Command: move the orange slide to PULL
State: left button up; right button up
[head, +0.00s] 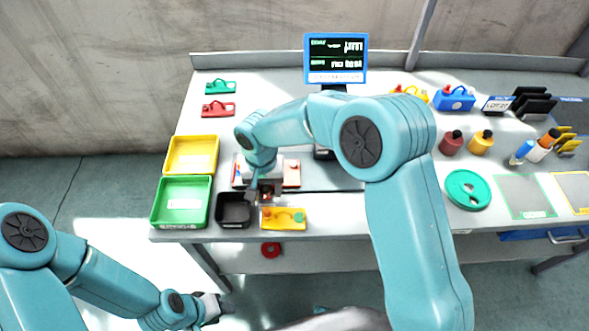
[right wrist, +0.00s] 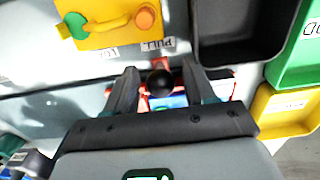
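The orange slide (right wrist: 160,63) shows as a small red-orange piece beside a black round knob (right wrist: 161,83) in the right wrist view. The PULL label (right wrist: 153,45) is printed just beyond it. My right gripper (right wrist: 163,88) is open, with one finger on each side of the knob and visible gaps between. In the head view my right gripper (head: 266,191) points down near the bench's front edge and hides most of the slide. My left gripper (head: 211,308) is low at the left, away from the bench; its fingers are too small to judge.
A yellow plate with a handle (head: 284,218) lies close in front of my right gripper. A black bin (head: 233,223), a green tray (head: 155,212) and a yellow tray (head: 168,155) stand to its left. A monitor (head: 336,58) stands behind.

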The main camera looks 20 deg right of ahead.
dwell(0.4)
jog(key=shift+w+r+p, duration=0.1)
jog(key=shift+r+p, duration=0.2)
jog(key=shift+r, duration=0.1)
notch_tip(320, 180, up, 8)
jog(key=p, duration=0.5)
jog(key=shift+r, duration=0.2)
jog(key=shift+f, duration=0.1)
notch_tip(320, 180, up, 16)
jog(key=b, duration=0.1)
jog(key=shift+r, duration=0.2)
